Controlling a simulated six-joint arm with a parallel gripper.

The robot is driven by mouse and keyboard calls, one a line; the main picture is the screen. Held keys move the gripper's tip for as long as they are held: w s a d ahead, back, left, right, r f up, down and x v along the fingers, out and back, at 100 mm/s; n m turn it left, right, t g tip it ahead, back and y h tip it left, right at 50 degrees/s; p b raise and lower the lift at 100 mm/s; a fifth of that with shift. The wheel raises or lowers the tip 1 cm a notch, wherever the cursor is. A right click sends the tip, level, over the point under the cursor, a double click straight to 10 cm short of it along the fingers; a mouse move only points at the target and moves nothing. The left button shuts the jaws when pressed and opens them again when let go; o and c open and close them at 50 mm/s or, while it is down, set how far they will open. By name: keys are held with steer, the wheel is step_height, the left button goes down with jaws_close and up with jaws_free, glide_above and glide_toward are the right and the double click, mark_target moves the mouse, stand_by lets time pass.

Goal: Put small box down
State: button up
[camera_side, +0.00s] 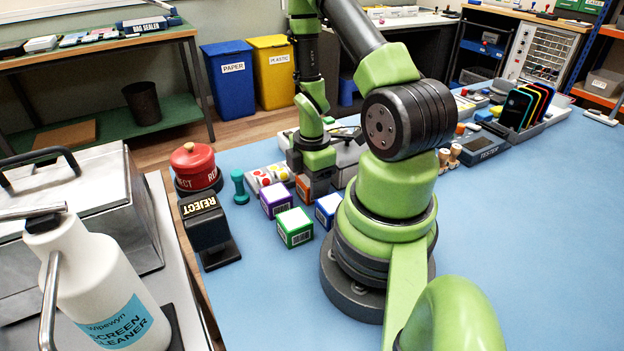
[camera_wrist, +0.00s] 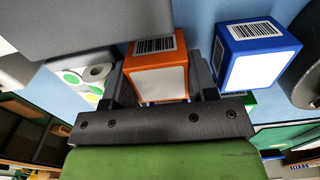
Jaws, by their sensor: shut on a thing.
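The small box in hand is orange with a white label and a barcode; it shows between my fingers in the wrist view (camera_wrist: 158,75) and partly in the side view (camera_side: 303,187). My gripper (camera_wrist: 160,88) is shut on this orange box, low at the mat. I cannot tell whether the box touches the mat. A blue box (camera_wrist: 254,55) stands just right of my gripper, apart from it; it also shows in the side view (camera_side: 328,208). A purple box (camera_side: 276,200) and a green box (camera_side: 295,228) stand nearby on the blue mat (camera_side: 540,220).
Sticker rolls (camera_side: 262,178) lie left of my gripper. Coloured phones (camera_side: 525,107) stand in a rack at the far right. The right part of the mat is clear.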

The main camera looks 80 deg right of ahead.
steer(key=o, duration=0.6)
steer(key=shift+f, duration=0.1)
steer(key=shift+o, duration=0.2)
step_height(320, 180, up, 12)
steer(key=w+a+r+m+t, duration=0.4)
steer(key=a+r+m, duration=0.2)
steer(key=a+r, duration=0.4)
steer(key=s+a+r+m+t+y, duration=0.2)
steer(key=s+a+r+m+t, duration=0.1)
steer(key=a+r+m, duration=0.4)
steer(key=shift+s+a+r, duration=0.4)
steer(key=shift+s+a, duration=0.3)
steer(key=shift+s, duration=0.05)
